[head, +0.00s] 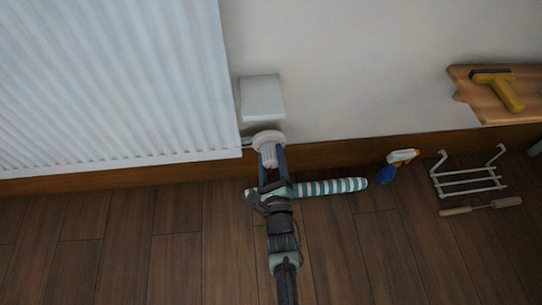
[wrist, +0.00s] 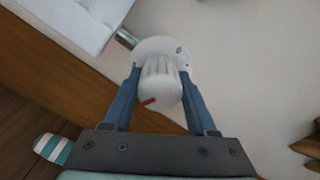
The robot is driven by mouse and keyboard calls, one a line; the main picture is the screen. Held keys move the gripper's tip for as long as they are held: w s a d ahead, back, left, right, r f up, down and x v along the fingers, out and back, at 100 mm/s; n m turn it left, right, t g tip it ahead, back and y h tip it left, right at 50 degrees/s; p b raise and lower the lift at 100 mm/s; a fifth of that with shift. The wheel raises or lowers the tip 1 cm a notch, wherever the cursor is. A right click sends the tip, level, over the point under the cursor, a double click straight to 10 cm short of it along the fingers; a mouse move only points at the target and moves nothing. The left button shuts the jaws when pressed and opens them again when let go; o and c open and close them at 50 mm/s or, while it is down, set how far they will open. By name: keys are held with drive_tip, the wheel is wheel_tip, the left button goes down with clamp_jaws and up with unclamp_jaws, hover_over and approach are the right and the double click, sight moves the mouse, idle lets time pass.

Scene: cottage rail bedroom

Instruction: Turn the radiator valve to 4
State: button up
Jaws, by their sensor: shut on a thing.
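The radiator valve (head: 269,148) is a white ribbed knob on a round white collar, at the lower right corner of the white radiator (head: 110,80). In the wrist view the valve knob (wrist: 157,85) sits between the two blue fingers, with a red mark (wrist: 149,101) on its rim at the lower left. My gripper (head: 271,165) is shut on the knob; it also shows in the wrist view (wrist: 157,95). The numbers on the collar are too small to read.
A white box (head: 262,98) is on the wall above the valve. A striped teal and white roll (head: 335,186) lies on the floor beside my arm. A spray bottle (head: 397,165), a wire rack (head: 468,178) and a wooden shelf (head: 485,98) are to the right.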

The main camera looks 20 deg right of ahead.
drive_tip(key=o, duration=1.4)
drive_tip(key=shift+c, duration=0.2)
drive_tip(key=shift+s, duration=0.1)
drive_tip(key=p+v, duration=0.6)
drive_tip(key=v, duration=0.7)
